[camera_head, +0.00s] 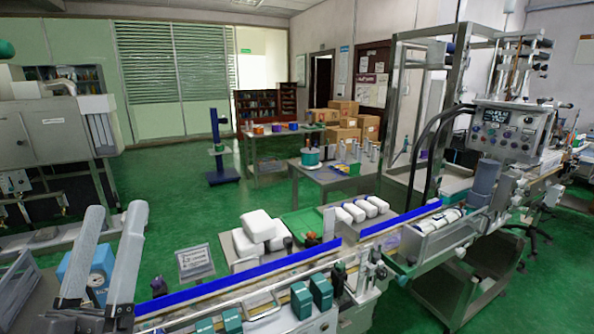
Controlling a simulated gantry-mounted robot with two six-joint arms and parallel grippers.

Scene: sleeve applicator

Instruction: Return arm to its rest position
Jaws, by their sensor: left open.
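My left gripper (116,210) stands at the lower left, its two grey fingers pointing up and apart. It is open, with nothing between the fingers. It is left of the sleeve applicator's conveyor (235,292), near the end of its blue guide rail. The applicator's frame and control panel (513,131) stand at the right, far from the gripper. My right gripper is not in view.
White packs (258,226) sit behind the conveyor, near a green tray (303,221). A blue box with a gauge (100,278) is partly hidden behind the gripper's fingers. Cardboard boxes (343,108) and tables stand further back. Green floor is clear at the middle left.

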